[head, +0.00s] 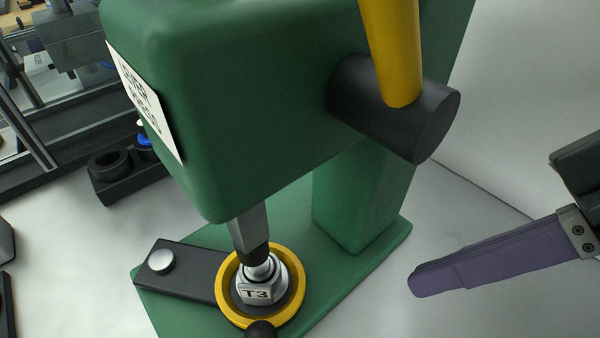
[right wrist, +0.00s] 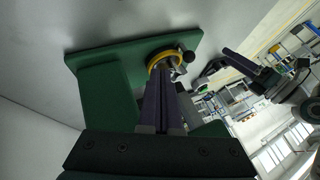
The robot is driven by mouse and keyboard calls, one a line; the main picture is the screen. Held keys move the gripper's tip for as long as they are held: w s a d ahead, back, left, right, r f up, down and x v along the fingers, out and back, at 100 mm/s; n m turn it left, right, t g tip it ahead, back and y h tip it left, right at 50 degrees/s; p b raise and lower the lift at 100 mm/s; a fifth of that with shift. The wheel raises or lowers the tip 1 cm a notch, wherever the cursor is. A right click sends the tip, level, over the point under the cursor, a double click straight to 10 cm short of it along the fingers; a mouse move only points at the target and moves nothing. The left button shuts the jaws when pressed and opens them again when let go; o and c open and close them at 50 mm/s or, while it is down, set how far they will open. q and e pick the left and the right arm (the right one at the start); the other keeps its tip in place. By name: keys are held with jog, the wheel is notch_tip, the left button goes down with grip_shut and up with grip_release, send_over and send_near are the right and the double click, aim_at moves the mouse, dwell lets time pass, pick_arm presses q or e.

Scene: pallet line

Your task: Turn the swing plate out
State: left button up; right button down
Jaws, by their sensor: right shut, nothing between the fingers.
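The swing plate (head: 190,279) is a dark arm with a silver pivot button at its left end and a yellow ring (head: 228,300) at its other end. It lies over the press's green base (head: 370,268), with the ring under the ram (head: 247,232). A metal part labelled T3 (head: 257,291) stands inside the ring. A black knob (head: 262,330) shows at the ring's near side. My right gripper (head: 415,283) is shut and empty, right of the base and apart from the plate. In the right wrist view, my left gripper (right wrist: 229,53) shows at the right; its opening is unclear.
The green press head (head: 240,100) overhangs the plate. A yellow lever (head: 392,50) rises from its dark hub (head: 395,108) on the right. A black holder (head: 125,180) stands at the left. The pale surface between my right gripper and the base is clear.

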jog(key=b+x, duration=0.1)
jog(key=x, duration=0.7)
jog(key=shift+a+f, duration=0.15)
jog(key=shift+f, duration=0.05)
jog(key=a, duration=0.1)
jog(key=s+a, duration=0.1)
jog(key=a, duration=0.1)
jog(key=shift+a+p, duration=0.1)
jog(key=shift+p, duration=0.3)
jog(key=shift+s+a, duration=0.2)
jog(key=shift+a, duration=0.25)
jog(key=shift+r, duration=0.1)
